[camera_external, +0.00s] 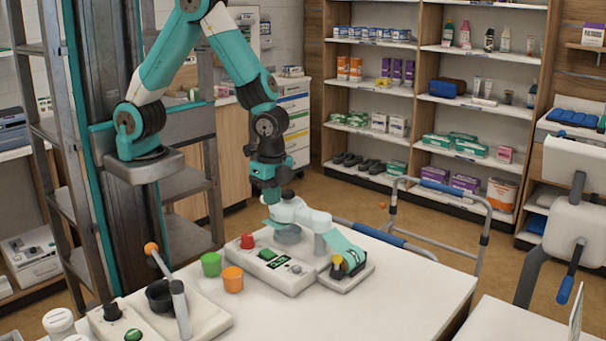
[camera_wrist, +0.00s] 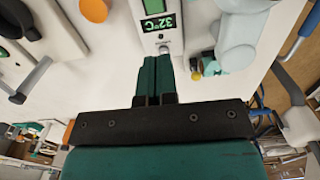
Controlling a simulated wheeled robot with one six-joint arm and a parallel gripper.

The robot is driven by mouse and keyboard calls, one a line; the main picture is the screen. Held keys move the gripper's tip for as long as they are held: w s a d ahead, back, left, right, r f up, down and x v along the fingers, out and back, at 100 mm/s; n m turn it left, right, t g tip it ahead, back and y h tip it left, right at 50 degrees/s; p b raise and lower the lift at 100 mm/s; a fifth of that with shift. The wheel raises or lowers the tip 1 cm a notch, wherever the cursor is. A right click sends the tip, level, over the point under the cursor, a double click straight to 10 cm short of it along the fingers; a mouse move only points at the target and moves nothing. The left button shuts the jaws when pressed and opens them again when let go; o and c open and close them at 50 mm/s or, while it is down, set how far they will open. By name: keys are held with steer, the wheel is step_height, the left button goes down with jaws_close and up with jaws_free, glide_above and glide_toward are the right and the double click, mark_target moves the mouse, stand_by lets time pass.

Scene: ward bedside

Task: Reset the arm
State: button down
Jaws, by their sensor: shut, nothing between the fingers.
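My arm rises from its mount at the left in the external view and bends down over the table. My gripper (camera_external: 272,197) hangs low, pointing down, just above or behind the white device with a display (camera_external: 280,264). In the wrist view my gripper's two teal fingers (camera_wrist: 154,62) are together, with nothing between them. Their tips appear over the lower end of that device (camera_wrist: 152,45), beside its "32°C" display. Whether the tips touch anything cannot be told.
A teal-and-white piece (camera_external: 346,247) is right of the display device. A walker frame (camera_external: 440,195) stands behind. The table's right front is clear.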

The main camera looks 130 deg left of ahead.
steer(key=s+r+n+y+b, duration=0.4)
steer(key=s+r+n, duration=0.3)
steer(key=s+r, duration=0.7)
steer(key=s, duration=0.3)
steer(key=shift+a, duration=0.4)
